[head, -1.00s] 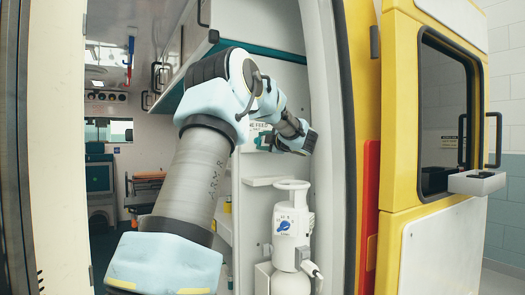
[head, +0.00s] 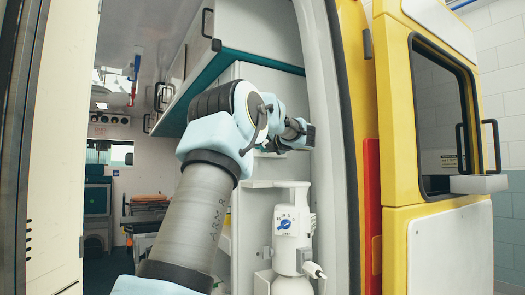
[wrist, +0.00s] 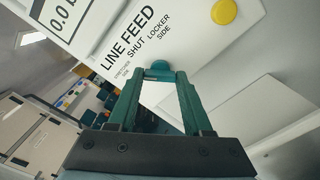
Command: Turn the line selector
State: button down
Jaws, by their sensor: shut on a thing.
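The line selector is a small teal knob (wrist: 159,69) on a white panel (wrist: 112,28) printed "LINE FEED", with "STRETCHER SIDE", "SHUT" and "LOCKER SIDE" below. My gripper (wrist: 158,78) has its teal fingers on either side of the knob and is shut on it. Most of the knob is hidden by the fingertips, so its pointing direction is not clear. In the head view my gripper (head: 308,135) is at the white inner wall, above the cylinder, and the panel is hidden behind my arm.
A white cylinder unit (head: 291,200) with a blue dial (head: 284,224) stands below my gripper. A white shelf ledge (head: 262,184) lies just above it. The yellow door (head: 394,150) stands open to the right. A yellow round button (wrist: 224,11) and a display (wrist: 67,12) are on the panel.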

jog(key=shift+d+r+n+b, duration=0.1)
jog(key=shift+r+n+b, duration=0.25)
jog(key=shift+n, duration=0.25)
jog(key=c, duration=0.7)
grip_release()
jog(key=shift+s, duration=0.1)
jog(key=o, duration=0.4)
jog(key=shift+f, duration=0.2)
jog(key=b+v, duration=0.1)
jog(key=v, duration=0.9)
jog(key=shift+s+d+r+b, duration=0.1)
jog(key=shift+s+b, duration=0.25)
jog(key=shift+b, duration=0.05)
